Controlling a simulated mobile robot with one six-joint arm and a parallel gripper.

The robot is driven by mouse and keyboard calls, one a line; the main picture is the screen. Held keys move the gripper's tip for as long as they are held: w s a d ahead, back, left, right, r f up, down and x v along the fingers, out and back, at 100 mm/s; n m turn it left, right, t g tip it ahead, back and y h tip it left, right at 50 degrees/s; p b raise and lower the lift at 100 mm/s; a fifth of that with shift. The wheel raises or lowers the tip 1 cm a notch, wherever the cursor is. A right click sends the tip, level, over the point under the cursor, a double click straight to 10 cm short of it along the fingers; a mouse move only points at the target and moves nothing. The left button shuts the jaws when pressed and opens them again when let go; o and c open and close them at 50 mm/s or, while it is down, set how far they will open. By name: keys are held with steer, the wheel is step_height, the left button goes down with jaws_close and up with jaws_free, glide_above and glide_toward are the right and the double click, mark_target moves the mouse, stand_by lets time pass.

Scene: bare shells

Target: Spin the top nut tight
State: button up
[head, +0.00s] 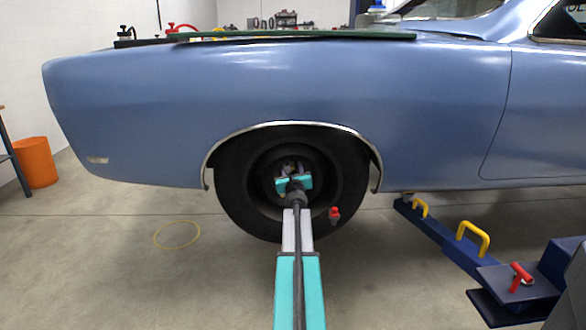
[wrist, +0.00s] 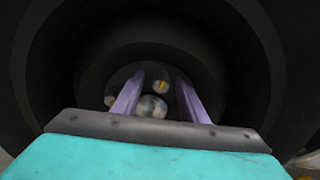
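The dark wheel (head: 236,190) of the blue car sits under the chrome-edged arch. In the wrist view its recessed dark centre (wrist: 95,75) surrounds a blurred round hub (wrist: 152,106). A nut with a yellow mark (wrist: 160,87) is just above the hub and seems to be the top nut. Another nut (wrist: 110,101) is to the left, partly behind the left finger. My gripper (head: 290,170) reaches into the wheel centre. In the wrist view its two fingers (wrist: 160,77) are apart, one on each side of the upper nut, with visible gaps. I cannot tell how deep they reach.
The blue car body (head: 300,90) overhangs the wheel. A small red-topped object (head: 334,214) shows at the tyre's lower right. A blue lift arm with yellow handles (head: 440,240) lies at right. A yellow ring (head: 177,235) is on otherwise clear floor at left.

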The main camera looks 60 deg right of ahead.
steer(key=shift+w+d, duration=0.4)
steer(key=shift+d, duration=0.1)
jaws_close()
steer(key=shift+d, duration=0.2)
steer(key=shift+a, duration=0.2)
